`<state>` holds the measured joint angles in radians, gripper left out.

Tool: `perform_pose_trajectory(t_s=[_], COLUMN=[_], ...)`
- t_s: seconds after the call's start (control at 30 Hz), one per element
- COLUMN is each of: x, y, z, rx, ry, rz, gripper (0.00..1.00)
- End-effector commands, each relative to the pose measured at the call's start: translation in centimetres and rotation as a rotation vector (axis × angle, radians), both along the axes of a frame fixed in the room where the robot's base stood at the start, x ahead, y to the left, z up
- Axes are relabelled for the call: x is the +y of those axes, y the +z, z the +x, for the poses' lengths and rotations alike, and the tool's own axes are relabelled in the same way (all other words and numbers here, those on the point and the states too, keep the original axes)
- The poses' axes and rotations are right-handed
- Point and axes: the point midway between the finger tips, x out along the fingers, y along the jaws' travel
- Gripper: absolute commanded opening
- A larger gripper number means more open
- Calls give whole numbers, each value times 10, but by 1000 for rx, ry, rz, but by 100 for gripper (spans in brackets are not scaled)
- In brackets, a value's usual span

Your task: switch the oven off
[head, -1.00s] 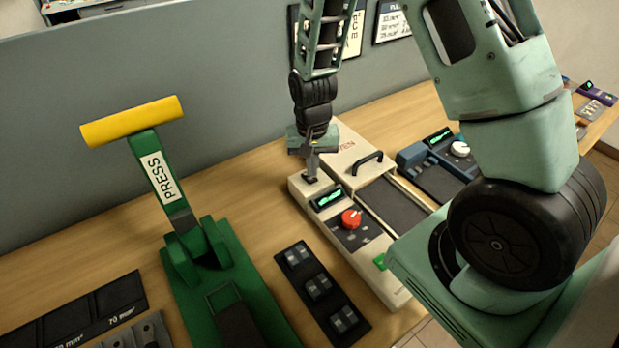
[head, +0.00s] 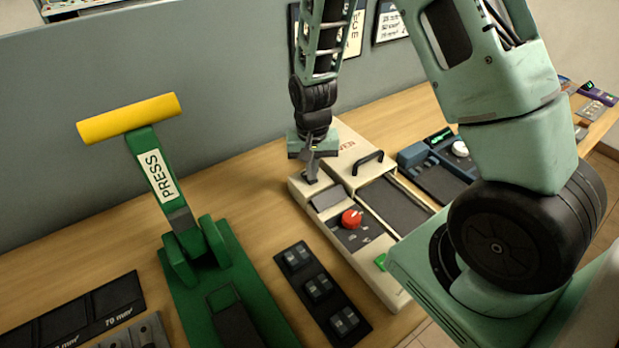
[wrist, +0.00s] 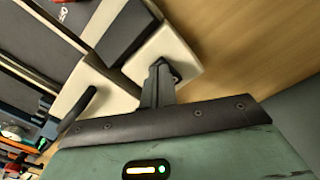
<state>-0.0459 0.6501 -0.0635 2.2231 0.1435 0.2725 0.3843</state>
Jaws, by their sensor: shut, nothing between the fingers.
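The oven (head: 352,262) is a long cream box on the bench with a black handle (head: 367,161), a red knob (head: 352,219) and a small display (head: 327,199), which is dark. In the wrist view the oven's cream casing (wrist: 182,52) fills the upper left. My gripper (head: 311,176) points down at the oven's back left corner, with its fingertips at a small dark switch (head: 311,183). It is shut and empty. In the wrist view the closed fingers (wrist: 158,80) reach the same dark part, mostly hiding it. I cannot tell the switch's position.
A green press (head: 215,262) with a yellow-topped lever stands to the left. A dark panel of several switches (head: 320,290) lies between it and the oven. A blue device (head: 440,165) with a white knob sits right of the oven. A grey wall (head: 200,80) runs behind the bench.

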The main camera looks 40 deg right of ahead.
Motion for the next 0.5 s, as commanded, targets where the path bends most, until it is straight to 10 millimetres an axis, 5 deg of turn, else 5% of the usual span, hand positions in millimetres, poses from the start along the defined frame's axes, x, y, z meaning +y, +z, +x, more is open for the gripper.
perform_pose_trajectory(t_s=[0.5], x=[0], y=[30], z=[0], rx=[-1], ry=[0], rz=[-1], gripper=[0])
